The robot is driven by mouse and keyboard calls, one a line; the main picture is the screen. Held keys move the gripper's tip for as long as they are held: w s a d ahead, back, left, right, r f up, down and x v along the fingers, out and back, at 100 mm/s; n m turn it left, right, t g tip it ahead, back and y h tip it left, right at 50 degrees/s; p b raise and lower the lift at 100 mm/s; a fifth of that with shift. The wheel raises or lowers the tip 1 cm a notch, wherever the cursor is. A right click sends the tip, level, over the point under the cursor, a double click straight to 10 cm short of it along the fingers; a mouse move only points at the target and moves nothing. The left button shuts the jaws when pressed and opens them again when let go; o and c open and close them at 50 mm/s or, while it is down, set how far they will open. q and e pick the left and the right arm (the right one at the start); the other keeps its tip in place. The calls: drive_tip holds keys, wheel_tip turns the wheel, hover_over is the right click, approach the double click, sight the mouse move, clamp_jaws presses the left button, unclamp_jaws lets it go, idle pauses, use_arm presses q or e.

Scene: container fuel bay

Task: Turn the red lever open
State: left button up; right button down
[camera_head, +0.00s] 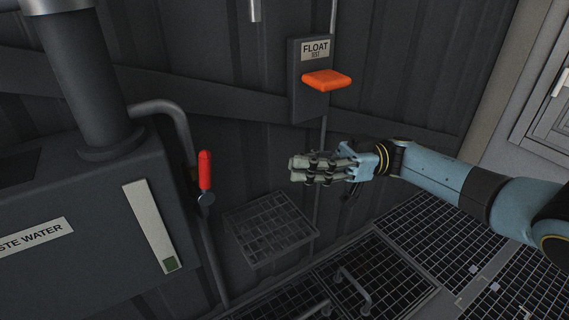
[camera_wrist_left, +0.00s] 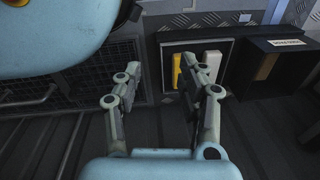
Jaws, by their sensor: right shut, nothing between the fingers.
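The red lever (camera_head: 205,171) stands upright on a pipe valve beside the waste water tank in the head view. Its handle points up from a dark pivot. My right gripper (camera_head: 294,169) is shut and empty, to the right of the lever and clearly apart from it, with fingers pointing left. My left gripper (camera_wrist_left: 158,95) shows in the left wrist view with its two fingers spread apart and nothing between them. It is not in the head view.
The waste water tank (camera_head: 75,215) fills the left side. An orange paddle (camera_head: 327,80) sticks out under the float test plate (camera_head: 315,48) above my right gripper. A grated shelf (camera_head: 269,230) is below. In the left wrist view, a yellow object (camera_wrist_left: 176,71) stands in an open box.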

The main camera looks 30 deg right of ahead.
sight(208, 173)
drive_tip(key=b+x, duration=0.1)
drive_tip(key=x, duration=1.1)
drive_tip(key=shift+a, duration=0.1)
use_arm(q)
drive_tip(key=r, duration=0.1)
drive_tip(key=w+r, duration=0.1)
drive_tip(key=r, duration=0.1)
drive_tip(key=shift+w+d, duration=0.2)
drive_tip(key=shift+d, duration=0.15)
drive_tip(key=shift+r, duration=0.15)
use_arm(e)
drive_tip(key=shift+a, duration=0.1)
drive_tip(key=a+r+h+p, duration=0.1)
drive_tip(key=p, duration=0.3)
drive_tip(key=shift+a, duration=0.2)
drive_tip(key=shift+a+f, duration=0.1)
drive_tip(key=shift+a, duration=0.05)
use_arm(q)
drive_tip(key=s+a+f, duration=0.2)
drive_tip(key=s+f, duration=0.5)
drive_tip(key=f, duration=0.3)
drive_tip(key=shift+a+f, duration=0.15)
drive_tip(key=shift+a, duration=0.25)
